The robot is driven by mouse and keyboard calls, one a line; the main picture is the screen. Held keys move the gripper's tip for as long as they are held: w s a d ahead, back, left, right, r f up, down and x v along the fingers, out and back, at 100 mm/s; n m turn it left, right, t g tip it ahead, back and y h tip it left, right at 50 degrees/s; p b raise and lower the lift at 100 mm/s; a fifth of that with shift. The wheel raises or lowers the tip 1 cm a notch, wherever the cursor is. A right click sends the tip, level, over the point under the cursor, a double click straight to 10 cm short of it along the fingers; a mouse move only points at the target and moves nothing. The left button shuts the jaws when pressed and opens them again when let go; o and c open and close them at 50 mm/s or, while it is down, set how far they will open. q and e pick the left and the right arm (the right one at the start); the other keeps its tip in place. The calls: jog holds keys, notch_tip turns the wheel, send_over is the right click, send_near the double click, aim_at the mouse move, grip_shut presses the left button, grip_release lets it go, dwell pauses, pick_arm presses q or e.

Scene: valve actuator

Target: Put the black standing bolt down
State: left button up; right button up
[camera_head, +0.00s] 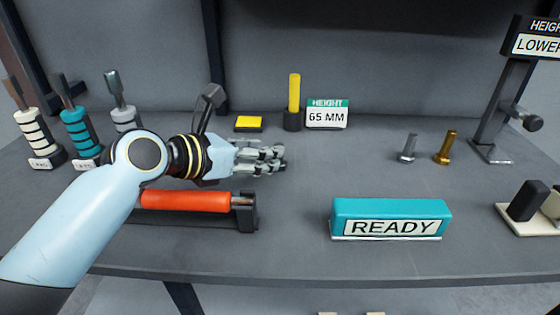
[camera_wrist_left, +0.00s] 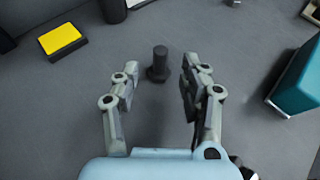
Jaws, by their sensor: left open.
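In the left wrist view the bolt stands just beyond and between the spread fingertips (camera_wrist_left: 158,75), with a gap on each side. No finger appears to touch it. In the head view the bolt cannot be made out near the fingers. My right gripper is not in view.
A teal READY block (camera_head: 390,217) stands front right. A silver bolt (camera_head: 408,149) and a brass bolt (camera_head: 446,148) stand farther right. A yellow-topped pad (camera_head: 249,124) and a height sign (camera_head: 327,115) are behind.

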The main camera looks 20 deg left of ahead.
pick_arm(q)
jog(key=b+x, duration=0.1)
jog(key=x, duration=0.4)
jog(key=shift+w+d, duration=0.1)
jog(key=shift+w, duration=0.05)
jog(key=shift+c, duration=0.2)
grip_shut()
